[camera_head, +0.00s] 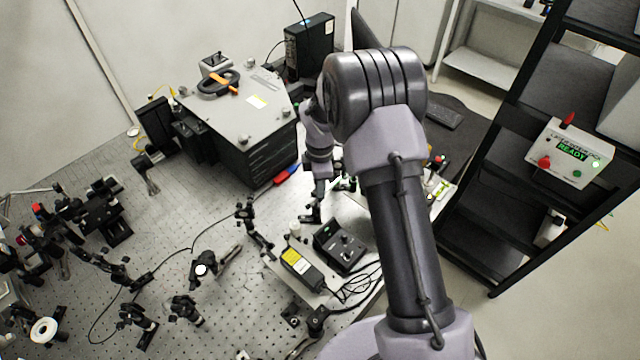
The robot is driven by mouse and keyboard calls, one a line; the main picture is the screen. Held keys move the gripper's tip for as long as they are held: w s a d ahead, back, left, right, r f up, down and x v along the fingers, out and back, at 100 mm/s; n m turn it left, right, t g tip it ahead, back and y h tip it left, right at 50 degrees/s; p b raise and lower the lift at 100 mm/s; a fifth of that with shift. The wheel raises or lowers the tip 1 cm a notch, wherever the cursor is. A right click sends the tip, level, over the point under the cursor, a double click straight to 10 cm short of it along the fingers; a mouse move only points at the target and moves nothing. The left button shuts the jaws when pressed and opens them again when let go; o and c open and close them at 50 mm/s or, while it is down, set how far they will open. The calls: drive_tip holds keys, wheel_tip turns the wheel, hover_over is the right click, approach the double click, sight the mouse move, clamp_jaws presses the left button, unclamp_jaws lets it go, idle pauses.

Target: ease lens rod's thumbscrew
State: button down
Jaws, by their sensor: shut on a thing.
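My gripper (318,199) points down at the right part of the optical bench (220,215), below my grey arm. Its fingers are shut at a small black post mount (311,216) that stands on the bench near its right edge. The thumbscrew is between or right behind the fingertips and too small to make out. The lens rod cannot be told apart from the dark mount parts around it.
A black control box (340,248) and a yellow-labelled box (302,268) with cables lie just below my gripper. Several dark mounts fill the bench's left. A grey instrument (240,115) stands behind.

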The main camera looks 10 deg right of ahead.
drive_tip(key=shift+n, duration=0.4)
drive_tip(key=c, duration=1.4)
unclamp_jaws()
drive_tip(key=shift+r, duration=0.15)
wheel_tip(320, 180, up, 17)
drive_tip(key=shift+r+p, duration=0.1)
drive_tip(key=shift+p, duration=0.85)
